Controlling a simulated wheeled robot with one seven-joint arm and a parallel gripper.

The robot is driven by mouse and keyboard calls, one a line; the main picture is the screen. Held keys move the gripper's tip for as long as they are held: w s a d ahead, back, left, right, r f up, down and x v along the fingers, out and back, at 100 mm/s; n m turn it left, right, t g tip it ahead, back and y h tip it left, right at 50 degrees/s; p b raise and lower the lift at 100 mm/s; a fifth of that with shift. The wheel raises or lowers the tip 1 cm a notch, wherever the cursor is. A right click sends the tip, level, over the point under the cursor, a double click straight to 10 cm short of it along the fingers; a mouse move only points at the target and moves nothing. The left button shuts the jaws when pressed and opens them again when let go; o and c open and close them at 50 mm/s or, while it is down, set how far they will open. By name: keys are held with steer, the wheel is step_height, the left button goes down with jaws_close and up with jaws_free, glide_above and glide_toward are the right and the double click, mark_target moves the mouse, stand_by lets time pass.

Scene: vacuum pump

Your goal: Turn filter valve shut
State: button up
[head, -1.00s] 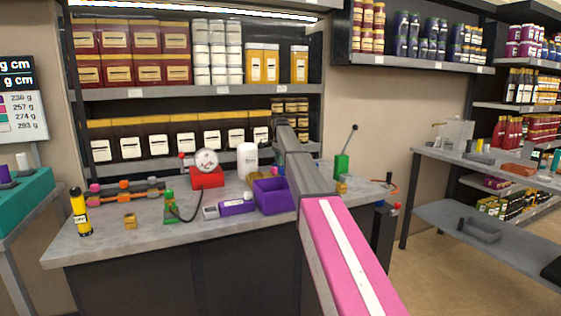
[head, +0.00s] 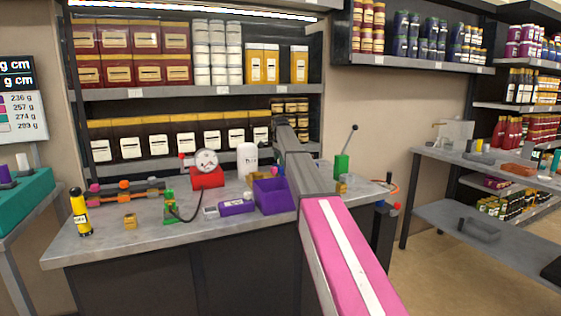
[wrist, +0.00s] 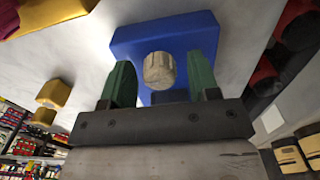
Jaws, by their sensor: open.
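In the wrist view a blue block (wrist: 185,38) carries a round beige ribbed knob (wrist: 159,70), which looks like the valve handle. My gripper (wrist: 161,82) is open, with one green finger on each side of the knob. Gaps show between the fingers and the knob, so the jaws are around it and not closed on it. The blue block's lower part is hidden behind my gripper. In the head view my arm covers this spot, and neither the knob nor my fingertips can be made out.
The grey workbench (head: 75,243) holds a purple bin (head: 272,196), a red-based gauge (head: 207,178), a white bottle (head: 247,161), and a green lever device (head: 342,165). A yellow cylinder (head: 80,212) stands at the left. Shelves of jars rise behind. The bench's front left is mostly clear.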

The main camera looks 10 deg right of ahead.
step_height(320, 180, up, 10)
steer(key=shift+f, duration=0.2)
steer(key=shift+r, duration=0.6)
